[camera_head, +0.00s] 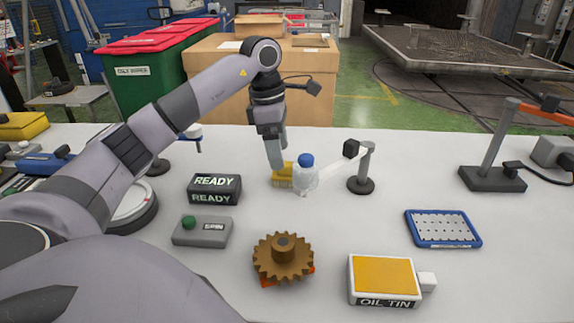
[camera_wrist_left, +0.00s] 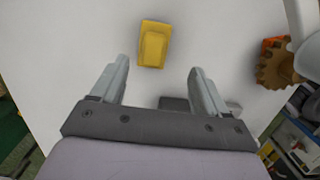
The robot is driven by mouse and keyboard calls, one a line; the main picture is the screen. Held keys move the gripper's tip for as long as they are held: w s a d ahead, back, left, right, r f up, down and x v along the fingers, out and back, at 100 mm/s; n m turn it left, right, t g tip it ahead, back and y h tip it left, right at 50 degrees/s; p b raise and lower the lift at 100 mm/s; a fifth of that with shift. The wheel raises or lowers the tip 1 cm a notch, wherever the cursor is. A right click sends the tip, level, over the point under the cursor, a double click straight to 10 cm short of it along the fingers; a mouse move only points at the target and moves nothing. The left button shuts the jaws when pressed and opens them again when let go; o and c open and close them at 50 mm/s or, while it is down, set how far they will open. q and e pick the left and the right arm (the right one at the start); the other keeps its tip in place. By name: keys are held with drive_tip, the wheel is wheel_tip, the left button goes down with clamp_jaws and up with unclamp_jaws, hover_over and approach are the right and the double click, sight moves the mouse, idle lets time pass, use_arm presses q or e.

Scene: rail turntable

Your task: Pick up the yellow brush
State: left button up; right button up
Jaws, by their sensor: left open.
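The yellow brush (camera_head: 282,176) lies on the white table near the middle in the head view, just left of a clear bottle with a blue cap (camera_head: 305,171). My left gripper (camera_head: 274,160) is above the brush, pointing down. In the left wrist view the brush (camera_wrist_left: 153,45) lies beyond the fingertips, roughly between their lines. The left gripper (camera_wrist_left: 158,70) is open with nothing between its fingers. My right gripper is not in view.
A black READY box (camera_head: 214,189), a grey button box (camera_head: 203,231), a brown gear (camera_head: 283,258) and an oil tin (camera_head: 382,279) stand nearer. A small lamp-like stand (camera_head: 363,170) is right of the bottle. A blue tray (camera_head: 443,228) lies further right.

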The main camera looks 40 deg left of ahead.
sight(286, 163)
use_arm(q)
drive_tip(key=shift+w+a, duration=0.1)
drive_tip(key=shift+w, duration=0.05)
drive_tip(key=shift+w+f, duration=0.1)
drive_tip(key=shift+f, duration=0.15)
drive_tip(key=f, duration=0.2)
drive_tip(key=w+f, duration=0.1)
drive_tip(key=f, duration=0.1)
drive_tip(key=d+f, duration=0.1)
drive_tip(key=f, duration=0.1)
drive_tip(key=shift+w+f, duration=0.15)
drive_tip(key=shift+w, duration=0.1)
drive_tip(key=c, duration=1.2)
